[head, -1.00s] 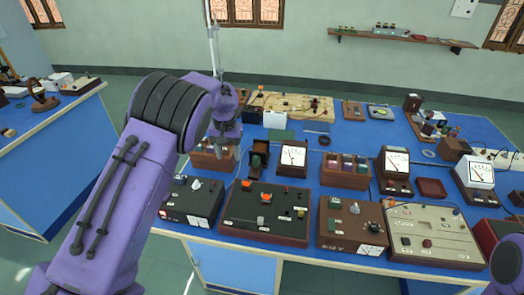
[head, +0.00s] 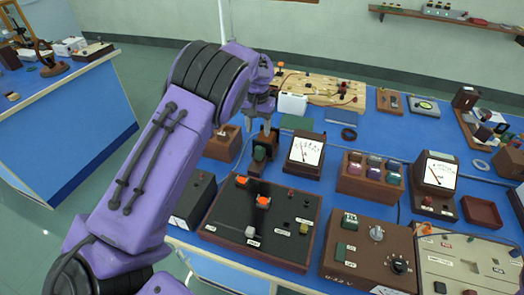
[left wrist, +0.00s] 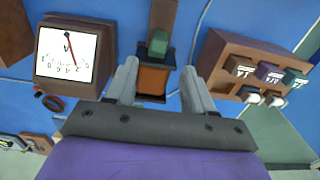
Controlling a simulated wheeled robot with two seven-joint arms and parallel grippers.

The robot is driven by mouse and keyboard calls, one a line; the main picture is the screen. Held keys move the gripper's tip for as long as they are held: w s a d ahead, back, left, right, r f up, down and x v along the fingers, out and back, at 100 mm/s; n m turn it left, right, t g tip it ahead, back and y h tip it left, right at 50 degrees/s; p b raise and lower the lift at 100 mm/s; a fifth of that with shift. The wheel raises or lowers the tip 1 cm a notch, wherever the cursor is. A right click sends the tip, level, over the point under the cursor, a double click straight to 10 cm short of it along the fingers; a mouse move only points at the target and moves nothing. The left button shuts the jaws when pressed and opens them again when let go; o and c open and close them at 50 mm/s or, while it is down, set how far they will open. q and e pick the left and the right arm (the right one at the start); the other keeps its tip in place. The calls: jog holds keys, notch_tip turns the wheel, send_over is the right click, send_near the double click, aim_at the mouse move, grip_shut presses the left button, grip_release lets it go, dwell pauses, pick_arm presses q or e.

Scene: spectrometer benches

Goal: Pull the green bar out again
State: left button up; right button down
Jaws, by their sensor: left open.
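The green bar (left wrist: 158,42) shows as a small green block on a dark holder with a copper-brown part (left wrist: 152,84), between my finger lines in the left wrist view. In the head view the green bar (head: 259,153) sits upright in its dark holder, just below my fingertips. My left gripper (head: 260,129) is open and empty above it; its two fingers also show in the left wrist view (left wrist: 160,72), one to each side of the holder. I cannot tell the exact height gap. My right gripper is out of view.
A dial meter (head: 306,150) stands close to the right of the holder. A wooden rack (head: 222,144) stands to its left, with labelled blocks seen in the left wrist view (left wrist: 242,66). A dark switch box (head: 285,222) lies in front. Blue tabletop (head: 345,147) shows between things.

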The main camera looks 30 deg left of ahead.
aim_at(259, 147)
pick_arm(q)
notch_tip(259, 147, down, 9)
jog(key=shift+f+p, duration=0.2)
jog(key=shift+p, duration=1.05)
jog(key=shift+f, duration=0.5)
grip_shut()
